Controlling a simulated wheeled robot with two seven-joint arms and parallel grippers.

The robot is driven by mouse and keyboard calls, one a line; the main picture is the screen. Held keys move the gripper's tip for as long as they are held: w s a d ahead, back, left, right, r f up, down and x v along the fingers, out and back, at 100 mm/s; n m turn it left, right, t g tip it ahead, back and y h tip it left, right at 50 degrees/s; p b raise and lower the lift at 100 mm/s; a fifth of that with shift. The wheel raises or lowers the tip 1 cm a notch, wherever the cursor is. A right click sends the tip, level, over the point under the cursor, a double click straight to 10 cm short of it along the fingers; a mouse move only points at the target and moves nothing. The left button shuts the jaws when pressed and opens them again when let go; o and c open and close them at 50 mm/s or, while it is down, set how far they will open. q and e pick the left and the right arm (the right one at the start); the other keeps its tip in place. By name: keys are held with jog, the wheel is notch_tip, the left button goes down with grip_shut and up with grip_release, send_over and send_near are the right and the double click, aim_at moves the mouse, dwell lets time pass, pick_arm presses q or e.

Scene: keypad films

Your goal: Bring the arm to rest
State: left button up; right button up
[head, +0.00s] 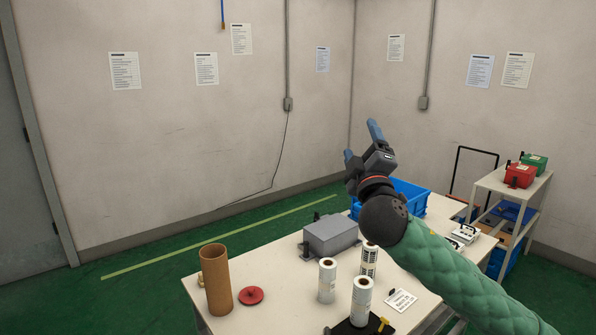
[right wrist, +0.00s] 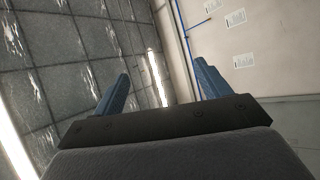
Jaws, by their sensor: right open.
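My right gripper (head: 361,146) is raised above the far side of the white table (head: 270,312), in front of the wall corner. Its two blue fingers are spread apart with nothing between them. In the right wrist view the open fingers (right wrist: 162,88) point toward the ceiling and a wall with papers. My right arm (head: 455,272), in a green quilted sleeve, comes in from the lower right and hides part of the table. My left gripper is not in view.
On the table are a brown tube (head: 216,281), a red lid (head: 251,295), a grey box (head: 330,235), white rolls (head: 327,280), a white card (head: 401,300) and a blue crate (head: 412,192). A shelf cart (head: 497,183) with red (head: 519,175) and green boxes (head: 535,161) stands right.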

jog(key=s+d+f+m+g+b, duration=0.1)
jog(key=s+f+m+g, duration=0.25)
jog(key=f, duration=0.95)
jog(key=s+f+m+g+h, duration=0.15)
jog(key=s+f+g, duration=0.35)
jog(key=f, duration=0.7)
jog(key=s+d+f+m+g+y+b, duration=0.1)
jog(key=s+f+m+g, duration=0.35)
jog(key=f, duration=0.85)
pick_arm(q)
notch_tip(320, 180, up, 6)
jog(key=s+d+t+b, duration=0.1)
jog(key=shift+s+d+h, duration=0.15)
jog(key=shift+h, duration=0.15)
pick_arm(e)
jog(key=s+a+f+m+g, duration=0.1)
jog(key=s+f+g, duration=0.7)
jog(key=s+f, duration=2.1)
jog(key=shift+s+a+f+m, duration=0.2)
jog(key=shift+s+a+m, duration=0.15)
jog(key=shift+s+m, duration=0.45)
jog(key=shift+s, duration=0.15)
jog(key=shift+c, duration=0.3)
